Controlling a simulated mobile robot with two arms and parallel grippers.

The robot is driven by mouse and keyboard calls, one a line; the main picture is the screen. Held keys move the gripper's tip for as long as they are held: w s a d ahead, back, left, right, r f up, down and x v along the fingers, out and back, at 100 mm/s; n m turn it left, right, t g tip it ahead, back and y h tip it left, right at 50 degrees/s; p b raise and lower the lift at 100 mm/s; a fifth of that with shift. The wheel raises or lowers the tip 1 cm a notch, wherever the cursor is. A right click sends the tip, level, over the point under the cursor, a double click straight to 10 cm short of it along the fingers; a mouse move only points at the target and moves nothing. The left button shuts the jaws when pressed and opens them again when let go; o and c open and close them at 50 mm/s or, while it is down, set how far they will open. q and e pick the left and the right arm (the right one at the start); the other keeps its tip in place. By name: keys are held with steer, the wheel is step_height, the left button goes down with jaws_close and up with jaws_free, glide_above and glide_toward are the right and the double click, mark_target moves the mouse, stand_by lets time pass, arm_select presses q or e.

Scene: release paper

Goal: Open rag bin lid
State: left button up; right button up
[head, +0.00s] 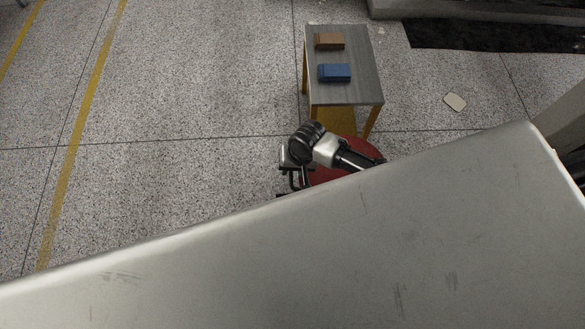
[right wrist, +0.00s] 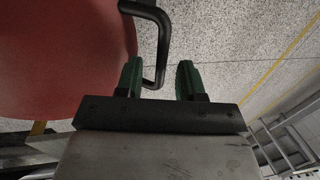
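The red rag bin (head: 325,175) shows in the head view beyond the edge of a grey surface, partly hidden by my right arm. Its round red top (right wrist: 60,55) fills the left of the right wrist view. A black bent handle (right wrist: 164,40) stands out from the bin's side. My right gripper (right wrist: 160,80) has its green fingers apart, with the lower end of the handle between them. I cannot tell whether either finger touches it. In the head view, my right gripper (head: 291,178) is at the bin's left side. My left gripper is not in view.
A broad grey metal surface (head: 330,255) fills the lower head view and hides part of my right arm. A small table (head: 362,85) behind the bin bears a brown block (head: 329,41) and a blue block (head: 334,73). The floor to the left is clear.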

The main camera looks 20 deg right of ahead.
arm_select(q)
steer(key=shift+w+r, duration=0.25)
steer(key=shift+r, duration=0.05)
arm_select(e)
steer(key=shift+f, duration=0.35)
jaws_close()
steer(key=shift+r, duration=0.1)
